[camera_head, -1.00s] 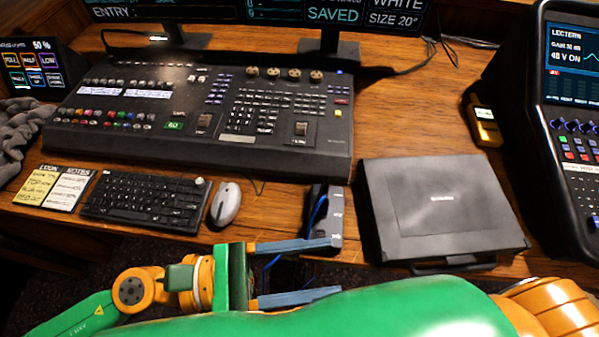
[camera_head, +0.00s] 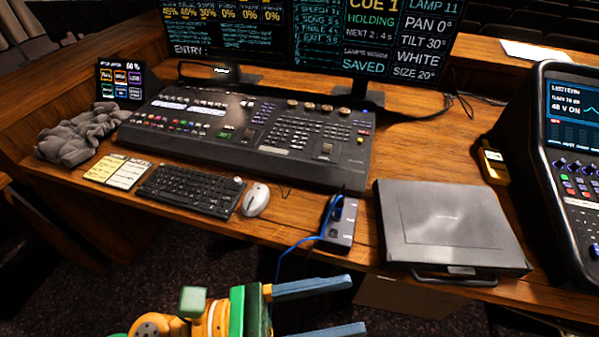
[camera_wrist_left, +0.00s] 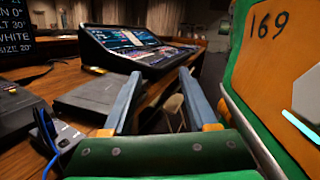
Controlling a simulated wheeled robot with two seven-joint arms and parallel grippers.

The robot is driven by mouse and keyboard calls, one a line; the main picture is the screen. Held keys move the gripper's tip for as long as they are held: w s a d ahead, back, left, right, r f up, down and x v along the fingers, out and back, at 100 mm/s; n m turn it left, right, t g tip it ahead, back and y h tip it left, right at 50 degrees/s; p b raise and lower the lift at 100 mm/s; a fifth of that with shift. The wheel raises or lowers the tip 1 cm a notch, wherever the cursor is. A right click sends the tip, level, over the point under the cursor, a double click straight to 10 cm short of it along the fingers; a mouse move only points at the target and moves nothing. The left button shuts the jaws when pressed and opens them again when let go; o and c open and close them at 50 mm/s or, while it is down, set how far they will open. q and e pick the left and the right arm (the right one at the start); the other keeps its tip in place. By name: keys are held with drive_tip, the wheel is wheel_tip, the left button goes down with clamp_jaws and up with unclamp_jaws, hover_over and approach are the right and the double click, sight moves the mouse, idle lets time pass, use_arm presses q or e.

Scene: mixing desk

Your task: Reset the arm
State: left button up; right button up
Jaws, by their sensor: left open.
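My left gripper (camera_head: 340,305) is at the bottom of the head view, in front of the desk's front edge and lower than the desk top. Its two blue-grey fingers point right and stand well apart, with nothing between them. The left wrist view also shows the open fingers (camera_wrist_left: 155,98), with the desk beyond and to their left. The green and orange left arm comes in at the bottom left. My right gripper does not show in either view.
The wooden desk (camera_head: 405,150) holds a lighting console (camera_head: 255,138), a keyboard (camera_head: 190,190), a mouse (camera_head: 255,200), a small black box (camera_head: 340,228) with a blue cable, a closed black case (camera_head: 450,228) and a sound mixer (camera_head: 570,150).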

use_arm(q)
drive_tip(key=w+a+r+n+t+y, duration=0.1)
drive_tip(key=w+a+n+t+y, duration=0.2)
drive_tip(key=w+n+t, duration=0.55)
drive_tip(key=w+a+r+n+t+y, duration=0.1)
drive_tip(key=w+a+n+t+y, duration=0.3)
drive_tip(key=n, duration=0.7)
drive_tip(key=w+a+f+n+y, duration=0.5)
drive_tip(key=a+f+n+y, duration=0.65)
drive_tip(key=n, duration=0.55)
drive_tip(key=s+a+f+n+g, duration=0.2)
drive_tip(key=s+f+n+g, duration=0.95)
drive_tip(key=s+f, duration=0.35)
wheel_tip(320, 180, down, 18)
drive_tip(key=s+g, duration=0.1)
drive_tip(key=s, duration=0.2)
drive_tip(key=s+a+f+g, duration=0.1)
drive_tip(key=s+a+f, duration=0.1)
drive_tip(key=s+f, duration=0.7)
drive_tip(key=shift+s+a+g+y, duration=0.15)
drive_tip(key=shift+s+g+y, duration=0.2)
drive_tip(key=shift+s, duration=0.9)
